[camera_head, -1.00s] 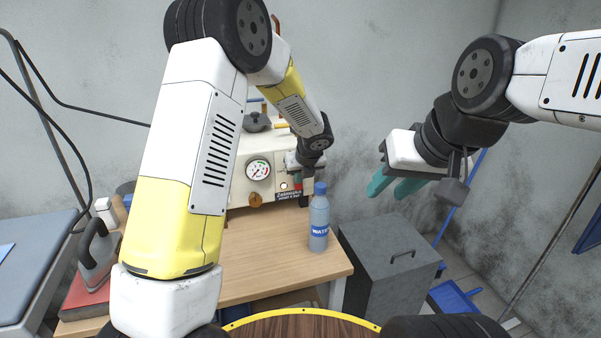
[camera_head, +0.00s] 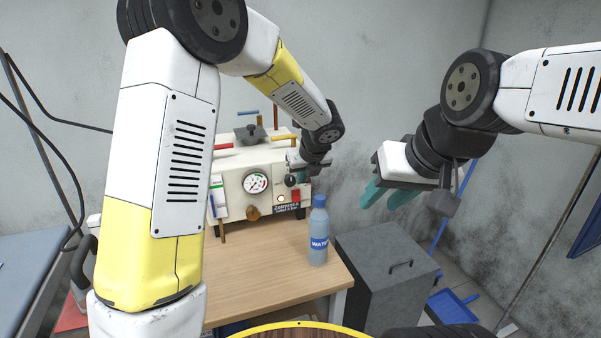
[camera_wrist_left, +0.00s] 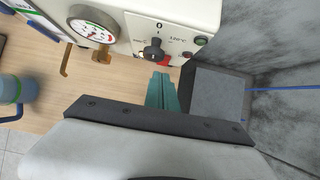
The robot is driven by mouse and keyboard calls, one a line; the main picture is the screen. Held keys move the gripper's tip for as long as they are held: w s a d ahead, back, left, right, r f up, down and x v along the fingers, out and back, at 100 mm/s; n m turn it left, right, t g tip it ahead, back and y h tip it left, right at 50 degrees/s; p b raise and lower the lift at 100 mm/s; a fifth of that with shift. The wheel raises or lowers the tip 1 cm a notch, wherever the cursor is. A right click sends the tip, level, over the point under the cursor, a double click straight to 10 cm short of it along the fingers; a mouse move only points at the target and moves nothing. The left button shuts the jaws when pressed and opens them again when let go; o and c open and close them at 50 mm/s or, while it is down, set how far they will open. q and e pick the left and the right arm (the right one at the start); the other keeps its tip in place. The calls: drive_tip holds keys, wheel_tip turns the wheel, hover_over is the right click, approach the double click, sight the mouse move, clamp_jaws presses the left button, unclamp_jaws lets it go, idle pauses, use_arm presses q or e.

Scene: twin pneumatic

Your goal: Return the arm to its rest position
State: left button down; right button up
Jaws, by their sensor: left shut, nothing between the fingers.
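My left arm (camera_head: 170,165) reaches from the left over the table toward a cream machine. My left gripper (camera_head: 301,177) is close to the machine's front, beside a black knob (camera_head: 291,180). In the left wrist view its teal fingers (camera_wrist_left: 162,92) are together and empty, just below the black knob (camera_wrist_left: 153,50); I cannot tell whether they touch anything. My right gripper (camera_head: 387,195) hangs in the air to the right, with its two teal fingers apart and nothing between them.
The cream machine (camera_head: 235,187) with a gauge (camera_head: 255,183) and red switch (camera_head: 296,196) stands on the wooden table (camera_head: 265,270). A water bottle (camera_head: 318,235) stands near the table's right edge. A grey cabinet (camera_head: 380,270) is right of the table.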

use_arm(q)
drive_tip(key=s+a+r+n+g+h, duration=0.1)
drive_tip(key=s+a+r+n, duration=0.9)
drive_tip(key=s+a+n, duration=0.4)
drive_tip(key=s+a+r+n+h, duration=0.1)
drive_tip(key=s+r+n+h, duration=0.2)
drive_tip(key=s+n, duration=1.3)
drive_tip(key=shift+s+n+t, duration=0.15)
drive_tip(key=shift+n+t, duration=0.25)
drive_tip(key=shift+n, duration=0.4)
